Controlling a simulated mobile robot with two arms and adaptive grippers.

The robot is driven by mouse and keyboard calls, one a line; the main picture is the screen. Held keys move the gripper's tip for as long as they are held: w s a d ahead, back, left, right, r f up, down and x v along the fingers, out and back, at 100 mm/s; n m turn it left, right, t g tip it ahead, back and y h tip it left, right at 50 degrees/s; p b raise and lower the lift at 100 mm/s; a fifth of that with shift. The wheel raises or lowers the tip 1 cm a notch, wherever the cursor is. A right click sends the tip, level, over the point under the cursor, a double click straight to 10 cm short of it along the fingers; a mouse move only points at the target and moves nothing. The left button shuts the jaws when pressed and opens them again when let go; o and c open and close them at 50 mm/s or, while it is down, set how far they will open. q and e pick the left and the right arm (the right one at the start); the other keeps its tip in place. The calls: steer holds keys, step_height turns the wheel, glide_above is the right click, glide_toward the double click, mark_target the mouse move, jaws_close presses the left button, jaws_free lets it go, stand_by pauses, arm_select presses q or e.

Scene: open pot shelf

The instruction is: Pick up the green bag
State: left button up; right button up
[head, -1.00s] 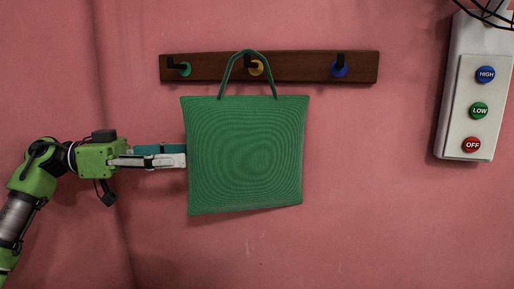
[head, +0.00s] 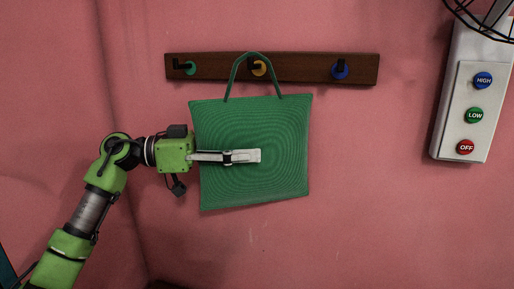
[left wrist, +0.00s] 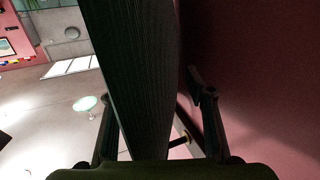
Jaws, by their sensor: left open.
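The green bag (head: 285,125) hangs by its handle from the middle hook (head: 258,66) of a brown rack, a little tilted. My left gripper (head: 258,156) comes in from the left. One pale finger lies across the front of the bag; the other finger is hidden in the head view. In the left wrist view the bag (left wrist: 135,60) shows edge-on as a dark panel between the two open fingers (left wrist: 150,105). One finger is on the room side and one on the wall side, with the jaws spread apart. My right gripper is not in view.
The brown rack (head: 310,68) is fixed to the pink wall, with a green hook (head: 190,68) at left and a blue hook (head: 340,70) at right. A white control box (head: 455,120) with several buttons hangs at the right. The wall below the bag is clear.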

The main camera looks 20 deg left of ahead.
arm_select(q)
steer(key=shift+s+a, duration=0.1)
steer(key=shift+a, duration=0.05)
steer(key=c, duration=1.4)
jaws_close()
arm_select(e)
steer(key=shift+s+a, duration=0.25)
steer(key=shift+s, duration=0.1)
arm_select(q)
steer(key=shift+r, duration=0.15)
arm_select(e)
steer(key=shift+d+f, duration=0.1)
